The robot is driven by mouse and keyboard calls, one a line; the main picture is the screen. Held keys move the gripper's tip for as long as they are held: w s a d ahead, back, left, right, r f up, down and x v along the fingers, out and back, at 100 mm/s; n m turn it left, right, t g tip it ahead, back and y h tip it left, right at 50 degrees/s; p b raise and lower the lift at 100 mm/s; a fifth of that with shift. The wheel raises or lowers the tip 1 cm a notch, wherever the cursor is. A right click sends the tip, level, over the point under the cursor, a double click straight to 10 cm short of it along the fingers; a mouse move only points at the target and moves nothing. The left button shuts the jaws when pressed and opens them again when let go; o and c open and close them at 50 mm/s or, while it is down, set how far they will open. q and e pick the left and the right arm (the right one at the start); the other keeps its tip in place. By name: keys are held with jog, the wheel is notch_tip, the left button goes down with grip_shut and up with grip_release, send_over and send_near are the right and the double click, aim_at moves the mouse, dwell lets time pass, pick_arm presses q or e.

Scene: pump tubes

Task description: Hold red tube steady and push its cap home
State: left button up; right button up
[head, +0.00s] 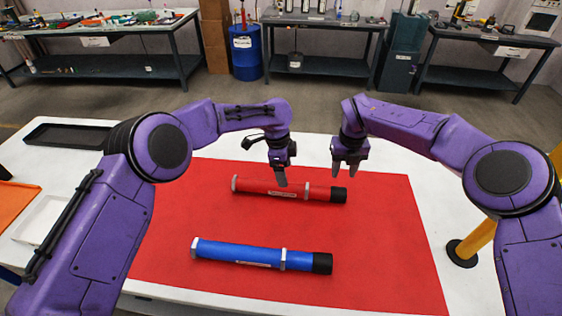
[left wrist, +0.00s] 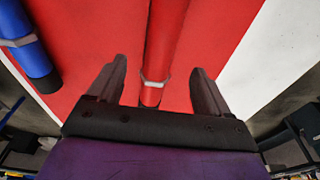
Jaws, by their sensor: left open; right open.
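The red tube (head: 270,188) lies on the red mat, with pale rings and a black cap (head: 339,195) at its right end. My left gripper (head: 281,182) is above the tube's middle. In the left wrist view the open left gripper (left wrist: 158,70) has one finger on each side of the red tube (left wrist: 165,40), near a pale ring; nothing is gripped. My right gripper (head: 345,170) is open and empty, pointing down just behind and above the cap. I cannot tell how far the cap is seated.
A blue tube (head: 238,252) with a black cap lies in front, parallel to the red one, on the red mat (head: 385,260). A black tray (head: 68,134), a white tray (head: 40,220) and an orange sheet (head: 14,205) are at left. A yellow post (head: 472,241) is at right.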

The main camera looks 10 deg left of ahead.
aim_at(282, 189)
pick_arm(q)
jog(key=f, duration=0.5)
jog(key=d+f, duration=0.1)
jog(key=f, duration=0.1)
jog(key=shift+f, duration=0.2)
